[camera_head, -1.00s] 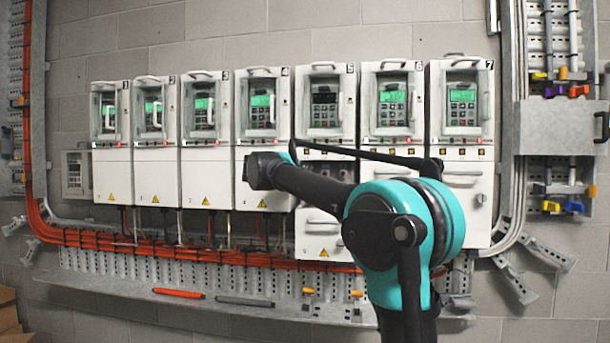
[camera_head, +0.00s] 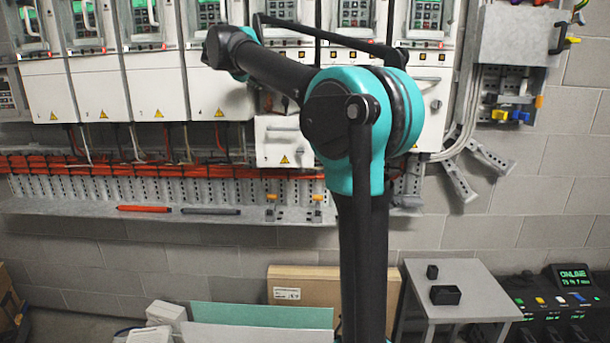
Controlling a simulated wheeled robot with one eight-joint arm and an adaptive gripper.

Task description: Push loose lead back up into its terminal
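A row of white drive units runs along the wall. The fifth unit's lower cover (camera_head: 285,150) hangs lower than its neighbours' covers. The opening above that cover is mostly hidden behind my arm, and I cannot make out a loose lead or its terminal there. Several thin leads come down from under the units on the left, such as a white lead (camera_head: 136,142). My arm crosses in front of the fifth and sixth units. My gripper's fingers do not show.
Orange cables (camera_head: 100,163) run above a perforated ledge (camera_head: 60,206). An orange rod-like tool (camera_head: 144,208) and a dark one (camera_head: 210,211) lie on it. Below stand a cardboard box (camera_head: 345,278), a grey table (camera_head: 470,285) with a black open box (camera_head: 445,295), and a console (camera_head: 560,308).

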